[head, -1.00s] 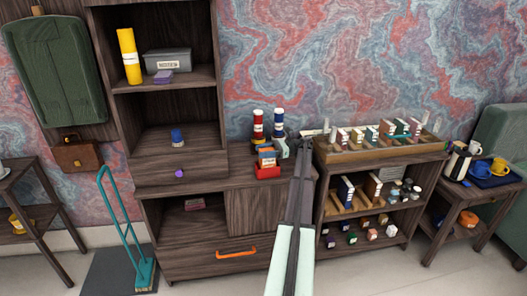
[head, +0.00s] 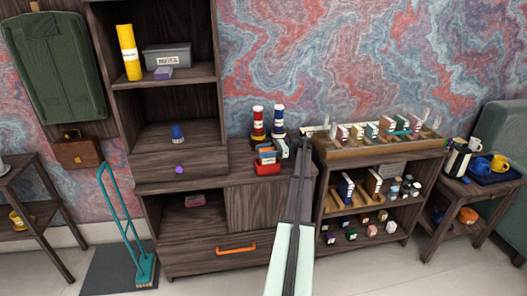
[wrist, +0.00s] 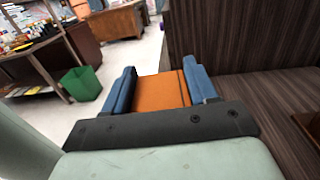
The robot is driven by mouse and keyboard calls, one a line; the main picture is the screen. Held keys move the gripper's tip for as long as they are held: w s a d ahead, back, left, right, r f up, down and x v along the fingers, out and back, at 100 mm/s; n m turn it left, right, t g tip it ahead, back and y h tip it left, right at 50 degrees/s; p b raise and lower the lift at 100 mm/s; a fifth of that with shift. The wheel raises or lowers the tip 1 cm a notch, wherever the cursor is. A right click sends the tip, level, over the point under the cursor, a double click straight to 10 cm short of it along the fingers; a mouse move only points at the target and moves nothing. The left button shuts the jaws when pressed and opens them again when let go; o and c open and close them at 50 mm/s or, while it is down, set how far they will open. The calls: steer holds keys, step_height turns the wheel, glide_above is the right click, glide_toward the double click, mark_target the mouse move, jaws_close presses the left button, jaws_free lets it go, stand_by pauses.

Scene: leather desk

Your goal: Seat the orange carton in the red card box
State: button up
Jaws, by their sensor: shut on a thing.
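My gripper (head: 267,153) reaches leftward over the small red card box (head: 267,168) on the low cabinet top. Its two blue fingers are shut on the orange carton (wrist: 162,92), which fills the space between them in the wrist view. In the head view the carton is a small orange patch between the fingers, directly above the box's red front. The picture is too small to tell whether its lower end is inside the box. The red box is not visible in the wrist view.
To the right is a wooden rack (head: 380,147) with several small cartons. A tall shelf unit (head: 171,98) rises at the left. The cabinet top left of the box is clear.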

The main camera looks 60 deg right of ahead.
steer(key=shift+f, duration=0.6)
steer(key=o, duration=1.3)
step_height(320, 180, up, 10)
steer(key=shift+r, duration=0.1)
